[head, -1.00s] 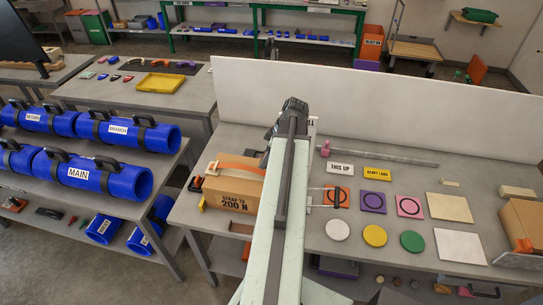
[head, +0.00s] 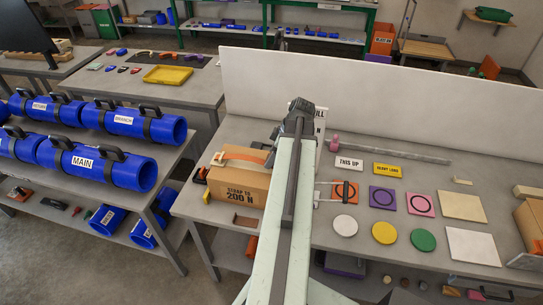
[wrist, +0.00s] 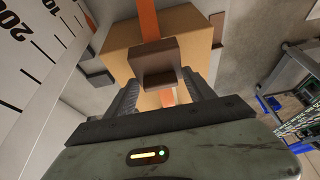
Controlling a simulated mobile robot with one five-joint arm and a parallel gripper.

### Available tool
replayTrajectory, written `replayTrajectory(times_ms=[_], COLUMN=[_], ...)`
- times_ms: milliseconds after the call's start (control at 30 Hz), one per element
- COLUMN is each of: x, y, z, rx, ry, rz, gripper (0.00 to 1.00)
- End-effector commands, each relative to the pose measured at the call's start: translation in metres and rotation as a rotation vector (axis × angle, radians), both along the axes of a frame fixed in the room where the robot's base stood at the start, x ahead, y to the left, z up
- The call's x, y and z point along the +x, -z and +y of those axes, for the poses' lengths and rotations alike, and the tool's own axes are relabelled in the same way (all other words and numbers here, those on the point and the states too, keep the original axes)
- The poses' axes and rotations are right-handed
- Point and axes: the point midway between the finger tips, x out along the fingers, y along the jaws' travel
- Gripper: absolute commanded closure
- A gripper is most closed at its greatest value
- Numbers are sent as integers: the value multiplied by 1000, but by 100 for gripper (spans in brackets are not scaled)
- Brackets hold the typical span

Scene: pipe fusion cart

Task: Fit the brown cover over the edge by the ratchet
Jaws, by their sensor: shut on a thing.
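In the wrist view my gripper (wrist: 160,84) is shut on a brown cover (wrist: 157,60), an angled piece held between the fingers. Behind it is the cardboard box (wrist: 120,43) with an orange strap (wrist: 149,18) running across it; the cover overlaps the strap in the picture. I cannot tell if the cover touches the box. In the head view the box (head: 232,189), marked "STRAP TO 200 N", stands left of my arm; the strap (head: 245,154) crosses its top. My arm hides the gripper there. A dark part (head: 200,175) at the box's left may be the ratchet, but this is unclear.
Another brown angled piece (head: 245,221) lies on the table in front of the box. Right of my arm are signs, coloured discs and square plates, such as the orange plate (head: 345,191). A white panel (head: 400,105) stands behind. Blue pipes (head: 95,165) fill the left rack.

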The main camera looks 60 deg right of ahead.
Motion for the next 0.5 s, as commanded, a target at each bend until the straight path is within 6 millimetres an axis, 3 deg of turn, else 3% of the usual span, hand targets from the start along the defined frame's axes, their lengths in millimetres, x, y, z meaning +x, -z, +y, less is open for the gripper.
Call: replayTrajectory(times_ms=[33, 300, 500], x=[0, 0, 1], y=[10, 34, 43], z=[0, 0, 1], rx=[0, 1, 1], ry=[0, 0, -2], rz=[0, 0, 0], gripper=[76, 76, 76])
